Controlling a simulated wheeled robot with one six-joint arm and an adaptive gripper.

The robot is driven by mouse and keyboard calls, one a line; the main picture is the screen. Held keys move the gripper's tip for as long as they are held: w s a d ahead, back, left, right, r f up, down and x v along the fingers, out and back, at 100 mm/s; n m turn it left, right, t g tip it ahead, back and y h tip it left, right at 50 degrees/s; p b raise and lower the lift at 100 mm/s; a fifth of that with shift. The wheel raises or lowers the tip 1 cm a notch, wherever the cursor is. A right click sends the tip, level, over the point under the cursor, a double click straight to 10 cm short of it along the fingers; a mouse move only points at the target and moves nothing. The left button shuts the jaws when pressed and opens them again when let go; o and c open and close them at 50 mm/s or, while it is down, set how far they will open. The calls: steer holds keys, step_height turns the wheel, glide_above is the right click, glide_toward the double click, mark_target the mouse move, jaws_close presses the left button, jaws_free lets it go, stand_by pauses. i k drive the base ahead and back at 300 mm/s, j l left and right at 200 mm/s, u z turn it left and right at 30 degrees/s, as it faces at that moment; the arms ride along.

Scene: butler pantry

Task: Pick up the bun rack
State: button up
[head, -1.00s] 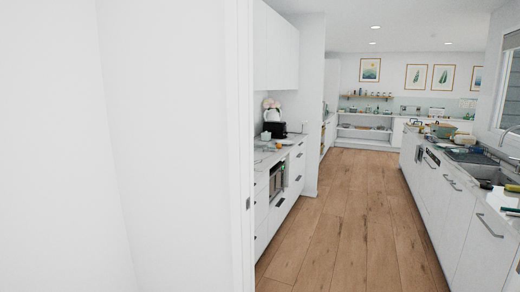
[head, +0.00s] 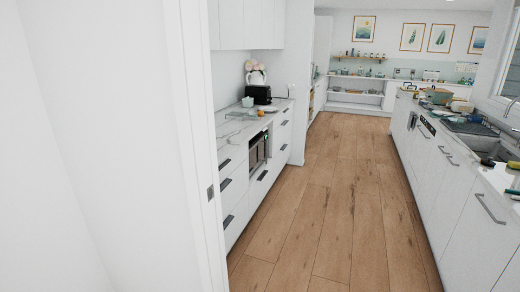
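I cannot make out a bun rack for certain in the head view. A dark wire rack (head: 470,127) lies on the right counter beside the sink, but it is too small to tell what kind of rack it is. My gripper is not in view.
A white wall and door frame (head: 195,150) stand close on the left. The wooden floor (head: 325,190) runs clear between the left counter (head: 232,128) and the right counter (head: 497,178). A sink (head: 490,147) is on the right. Open shelves (head: 355,99) stand at the far end.

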mark_target(251, 116)
steer(key=i+z, duration=0.25)
steer(key=i, duration=1.6)
steer(key=i+u, duration=0.2)
steer(key=i, duration=0.3)
steer(key=i+l+u, duration=0.15)
steer(key=i, duration=0.3)
steer(key=i+l+u, duration=0.2)
steer(key=i, duration=0.3)
steer(key=i+l+u, duration=0.15)
steer(key=i, duration=0.3)
steer(key=l, duration=0.1)
